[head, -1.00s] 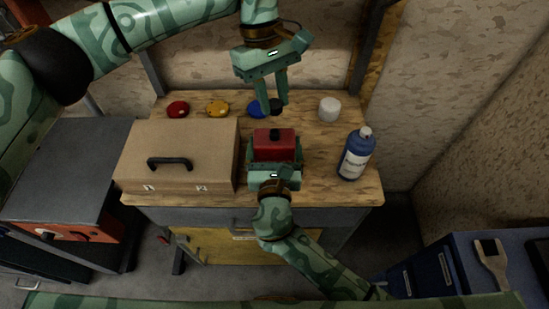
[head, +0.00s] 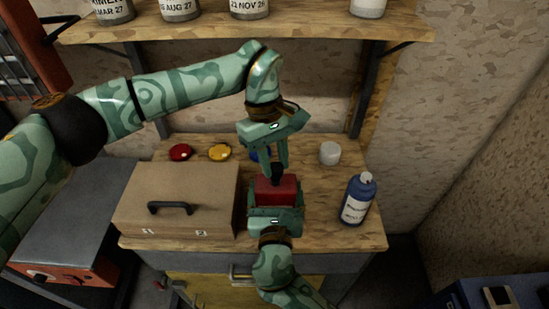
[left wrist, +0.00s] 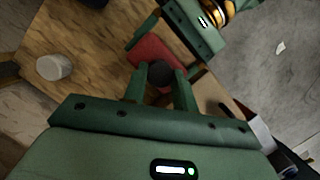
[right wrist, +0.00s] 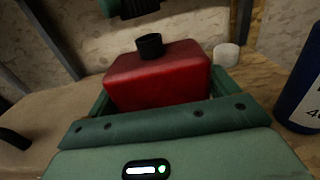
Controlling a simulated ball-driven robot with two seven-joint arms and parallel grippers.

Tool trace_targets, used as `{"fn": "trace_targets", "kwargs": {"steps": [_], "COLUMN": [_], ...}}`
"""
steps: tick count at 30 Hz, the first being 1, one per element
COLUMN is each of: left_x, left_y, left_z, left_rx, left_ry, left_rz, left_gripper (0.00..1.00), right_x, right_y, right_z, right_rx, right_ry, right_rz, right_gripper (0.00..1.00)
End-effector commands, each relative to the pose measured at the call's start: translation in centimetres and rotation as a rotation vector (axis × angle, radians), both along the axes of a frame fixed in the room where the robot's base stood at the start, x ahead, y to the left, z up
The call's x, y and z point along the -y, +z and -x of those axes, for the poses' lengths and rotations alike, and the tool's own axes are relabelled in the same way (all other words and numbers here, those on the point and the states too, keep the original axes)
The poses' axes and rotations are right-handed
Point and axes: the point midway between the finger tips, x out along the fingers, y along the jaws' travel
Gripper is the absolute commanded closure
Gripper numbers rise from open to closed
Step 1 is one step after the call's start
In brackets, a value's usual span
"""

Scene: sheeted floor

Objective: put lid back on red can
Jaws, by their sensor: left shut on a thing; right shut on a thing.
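The red can (head: 277,190) stands upright at the bench's front; its open black neck (right wrist: 150,46) shows in the right wrist view. My right gripper (head: 275,196) is shut on the can's sides from the front. My left gripper (head: 279,165) points down over the can, shut on the black lid (head: 277,172). In the left wrist view the lid (left wrist: 160,75) sits between the fingertips, over the red top. In the right wrist view the left fingertips (right wrist: 130,8) are above the neck with a gap. The lid's exact alignment with the neck is hard to tell.
A tan case (head: 180,200) stands left of the can, and a blue bottle (head: 357,200) right. Red (head: 180,152), yellow (head: 219,152) and partly hidden blue (head: 259,154) round items and a white cylinder (head: 329,153) lie behind. A shelf (head: 250,30) with containers is above.

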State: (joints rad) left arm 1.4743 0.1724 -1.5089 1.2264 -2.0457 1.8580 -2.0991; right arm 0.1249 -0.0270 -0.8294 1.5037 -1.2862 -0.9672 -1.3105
Motion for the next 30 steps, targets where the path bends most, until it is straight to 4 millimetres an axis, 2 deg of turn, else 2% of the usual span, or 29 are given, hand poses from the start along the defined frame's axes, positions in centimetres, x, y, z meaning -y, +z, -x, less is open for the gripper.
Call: {"fn": "trace_targets", "kwargs": {"steps": [12,30], "left_x": [0.0,0.0], "left_y": [-1.7,-1.9], "left_z": [0.0,0.0], "left_rx": [0.000,0.000], "left_ry": [-0.001,-0.001], "left_rz": [0.000,-0.001], "left_gripper": [0.93,0.93], "right_x": [0.0,0.0], "right_y": [-0.1,-0.1], "right_z": [0.0,0.0], "right_rx": [-0.001,-0.002], "right_ry": [0.001,0.001], "right_rz": [0.000,0.001], "right_gripper": [0.55,0.55]}}
